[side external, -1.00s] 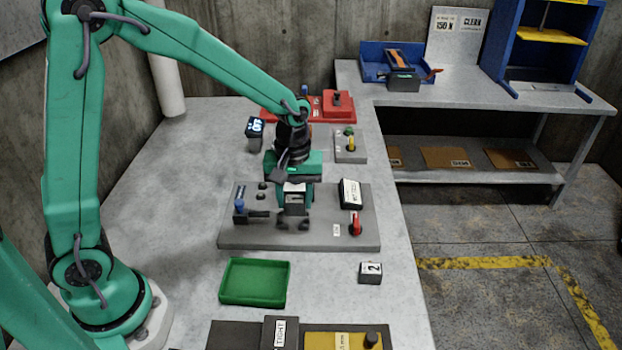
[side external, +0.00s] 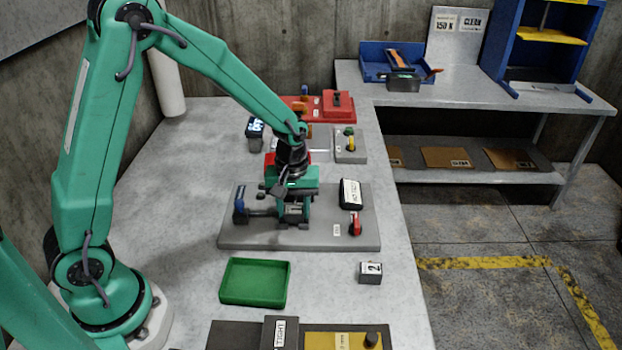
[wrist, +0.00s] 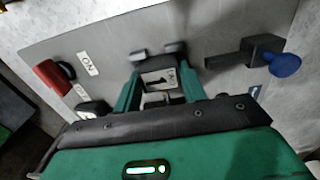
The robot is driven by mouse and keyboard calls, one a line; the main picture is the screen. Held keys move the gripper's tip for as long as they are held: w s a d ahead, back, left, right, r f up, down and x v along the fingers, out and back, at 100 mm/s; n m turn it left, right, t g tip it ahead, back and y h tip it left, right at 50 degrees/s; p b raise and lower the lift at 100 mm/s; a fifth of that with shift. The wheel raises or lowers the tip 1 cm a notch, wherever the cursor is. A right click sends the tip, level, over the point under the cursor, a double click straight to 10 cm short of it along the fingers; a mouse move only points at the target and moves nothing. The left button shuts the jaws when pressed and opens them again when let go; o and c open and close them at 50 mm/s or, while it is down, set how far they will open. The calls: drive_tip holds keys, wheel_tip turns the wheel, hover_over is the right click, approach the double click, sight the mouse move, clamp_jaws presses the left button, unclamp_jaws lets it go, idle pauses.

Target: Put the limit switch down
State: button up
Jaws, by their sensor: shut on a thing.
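My gripper (side external: 293,218) is over the middle of the grey fixture plate (side external: 260,238), low down. It is shut on a grey block (wrist: 158,78) with a white label marked 1, seen between the green fingers in the wrist view; I take it to be the limit switch. In the side view the fingers largely hide it. I cannot tell whether its underside touches the plate. A similar block marked 2 (side external: 370,272) stands apart on the table, right of the green tray.
A blue-knobbed clamp (side external: 239,208) is at the plate's left; a red knob (side external: 355,224) and a black labelled box (side external: 350,194) are at its right. An empty green tray (side external: 226,286) lies in front. The table left of the plate is clear.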

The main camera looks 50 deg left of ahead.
sight(294, 209)
drive_tip(key=shift+f, duration=0.1)
drive_tip(key=o, duration=1)
wheel_tip(294, 209, up, 12)
drive_tip(key=shift+r, duration=0.15)
idle(0.4)
idle(0.4)
